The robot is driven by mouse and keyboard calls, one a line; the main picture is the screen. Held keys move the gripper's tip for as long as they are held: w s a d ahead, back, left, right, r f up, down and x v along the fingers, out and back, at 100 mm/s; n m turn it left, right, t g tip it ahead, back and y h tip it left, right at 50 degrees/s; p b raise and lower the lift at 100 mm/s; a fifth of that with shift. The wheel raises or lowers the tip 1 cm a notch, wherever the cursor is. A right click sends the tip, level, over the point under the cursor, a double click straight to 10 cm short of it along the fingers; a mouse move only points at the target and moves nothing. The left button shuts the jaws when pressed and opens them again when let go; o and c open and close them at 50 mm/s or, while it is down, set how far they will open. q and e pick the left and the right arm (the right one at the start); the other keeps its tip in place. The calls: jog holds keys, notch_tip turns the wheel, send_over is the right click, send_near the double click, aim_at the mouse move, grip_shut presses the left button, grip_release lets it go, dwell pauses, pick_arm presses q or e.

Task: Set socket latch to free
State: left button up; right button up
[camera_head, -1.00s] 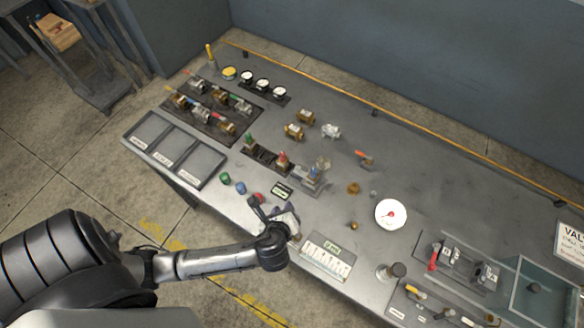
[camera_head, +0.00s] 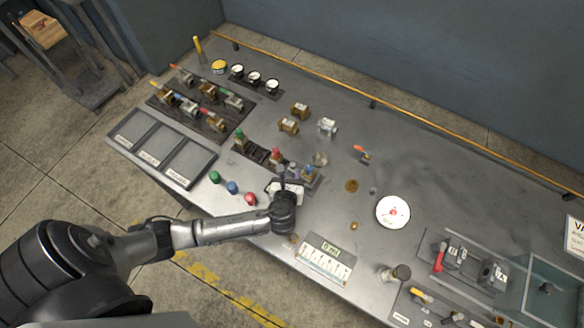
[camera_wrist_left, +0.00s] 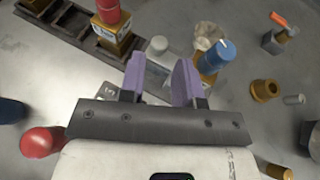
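My left gripper (camera_head: 288,184) is over the socket station at the panel's middle front; in the head view my wrist covers much of it. In the left wrist view the purple fingers (camera_wrist_left: 160,78) are open. A pale grey upright peg (camera_wrist_left: 158,46) stands just beyond and between their tips, over a light metal plate. I take this for the socket latch area, but its setting cannot be read. A brass fitting with a blue cap (camera_wrist_left: 217,53) stands beside the right finger; it also shows in the head view (camera_head: 308,171). My right gripper is out of view.
A red-capped brass valve (camera_wrist_left: 114,30) sits in the dark rack (camera_wrist_left: 72,20) on the left. A red button (camera_wrist_left: 42,142) is near the front. A brass ring (camera_wrist_left: 265,90) and an orange-handled valve (camera_head: 361,151) are to the right, with bare panel around them.

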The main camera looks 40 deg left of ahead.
aim_at(293, 166)
pick_arm(q)
jog(key=shift+x, duration=2)
grip_shut()
